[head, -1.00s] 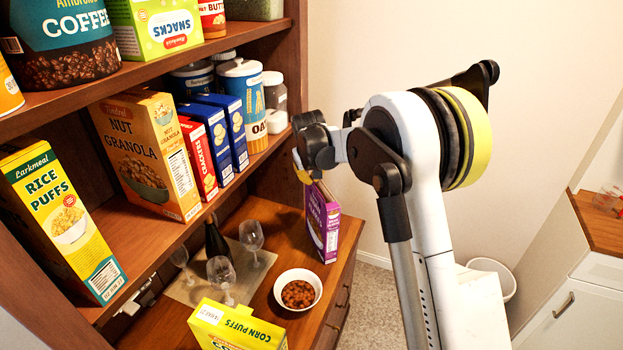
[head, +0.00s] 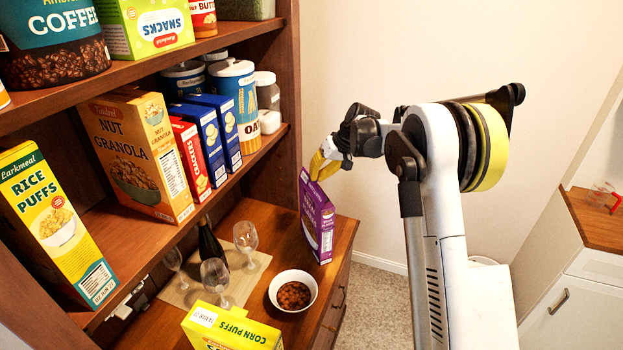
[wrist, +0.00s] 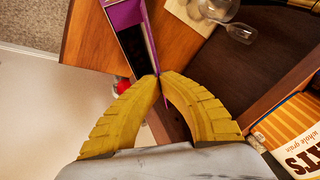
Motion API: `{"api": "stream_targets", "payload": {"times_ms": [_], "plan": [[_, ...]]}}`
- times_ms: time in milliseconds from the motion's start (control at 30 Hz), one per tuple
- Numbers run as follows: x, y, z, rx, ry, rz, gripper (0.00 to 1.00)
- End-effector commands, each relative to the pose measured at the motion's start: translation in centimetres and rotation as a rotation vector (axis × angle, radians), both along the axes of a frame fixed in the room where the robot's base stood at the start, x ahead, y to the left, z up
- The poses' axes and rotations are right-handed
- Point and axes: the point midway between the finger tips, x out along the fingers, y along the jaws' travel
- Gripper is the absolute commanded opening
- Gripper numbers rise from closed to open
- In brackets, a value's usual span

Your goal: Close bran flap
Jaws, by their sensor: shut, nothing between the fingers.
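The purple bran box (head: 317,222) stands upright near the right end of the wooden counter. Its label is too small to read. My gripper (head: 317,172) is just above the box top, with its yellow fingers pointing down. In the wrist view the fingertips (wrist: 159,76) meet with nothing between them, close to the edge of the box (wrist: 124,14). The box top looks at least partly open there, with a dark gap beside a thin purple edge. I cannot tell whether the fingers touch a flap, and they partly hide the box top.
A bowl of brown cereal (head: 293,291), a corn puffs box (head: 232,330), a dark bottle (head: 211,246) and several glasses (head: 246,238) are on the counter left of the bran box. The hutch upright (head: 284,120) stands left of my gripper. Open room lies to the right.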

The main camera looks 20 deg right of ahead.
Motion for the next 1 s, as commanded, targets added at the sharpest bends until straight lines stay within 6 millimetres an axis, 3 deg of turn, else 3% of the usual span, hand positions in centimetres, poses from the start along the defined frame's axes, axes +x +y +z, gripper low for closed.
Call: {"api": "stream_targets", "payload": {"times_ms": [400, 1000], "plan": [[0.4, -2.5, -1.9, 0.389, 0.061, -0.002, 0.00], [0.7, -4.2, -4.9, 0.900, 0.141, 0.001, 0.00]]}}
